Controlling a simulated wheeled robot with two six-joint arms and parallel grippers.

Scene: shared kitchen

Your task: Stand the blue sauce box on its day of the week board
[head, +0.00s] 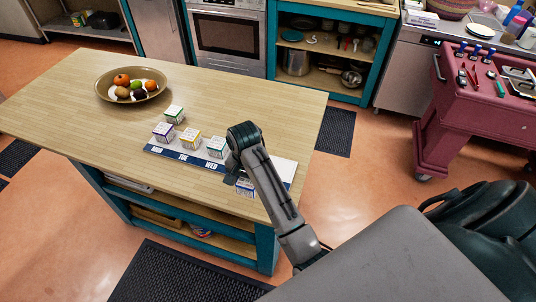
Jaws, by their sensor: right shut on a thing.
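A blue-and-white box (246,188) shows just below my right gripper (236,178), which is shut on it at the right part of the day board. The gripper and arm hide much of this box, and I cannot tell whether it touches the board. The board (203,162) is a white strip with a dark blue front band; TUE and WED can be read, and my arm covers labels further right. A purple-edged box (163,132), a yellow-edged box (190,139) and a light-blue-edged box (216,147) stand in a row on the board. My left gripper is not in view.
A green-edged box (175,114) stands behind the row on the wooden island top (230,100). A bowl of fruit (105,88) stands at the back left. The island's right end is clear. A red tool cart (450,120) stands apart at right.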

